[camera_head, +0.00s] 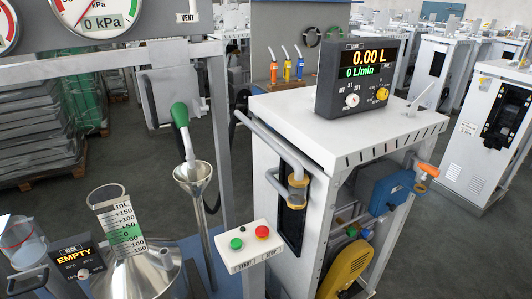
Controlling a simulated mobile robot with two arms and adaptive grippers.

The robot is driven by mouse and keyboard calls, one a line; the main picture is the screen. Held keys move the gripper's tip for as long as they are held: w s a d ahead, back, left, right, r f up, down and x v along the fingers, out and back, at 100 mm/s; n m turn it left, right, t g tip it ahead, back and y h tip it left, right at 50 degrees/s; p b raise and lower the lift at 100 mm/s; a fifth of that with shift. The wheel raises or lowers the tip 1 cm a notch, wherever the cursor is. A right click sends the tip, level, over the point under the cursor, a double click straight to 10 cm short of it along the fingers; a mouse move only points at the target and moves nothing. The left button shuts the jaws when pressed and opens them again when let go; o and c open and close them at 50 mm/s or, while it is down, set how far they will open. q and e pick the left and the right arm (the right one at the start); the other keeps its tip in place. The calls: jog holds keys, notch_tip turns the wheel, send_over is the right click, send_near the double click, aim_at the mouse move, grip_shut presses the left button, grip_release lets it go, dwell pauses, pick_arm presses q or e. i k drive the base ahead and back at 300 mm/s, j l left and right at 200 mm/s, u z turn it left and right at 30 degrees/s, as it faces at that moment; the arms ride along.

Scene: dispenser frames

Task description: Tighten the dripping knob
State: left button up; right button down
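A white dispenser cabinet (335,130) stands right of centre. An orange knob (428,169) sits on a small brass fitting at its right side. The meter box (357,78) on top reads 0.00 L and 0 L/min and carries a white knob (352,100) and a yellow knob (382,94). A sight glass with brass rings (297,190) hangs on the pipe at the front. I see no drops on any of these, so I cannot tell which knob drips. Neither of my grippers shows.
A green-handled nozzle (181,116) rests in a metal funnel (193,175). A steel measuring can (138,270) with a scale stands at lower left beside an EMPTY display (77,262). A button box (248,246) stands in front. Open floor lies right of the dispenser.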

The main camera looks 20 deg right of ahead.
aim_at(351, 232)
jog(key=l+z, duration=0.45)
jog(key=l, duration=0.2)
jog(key=l+z, duration=0.4)
jog(key=l, duration=0.25)
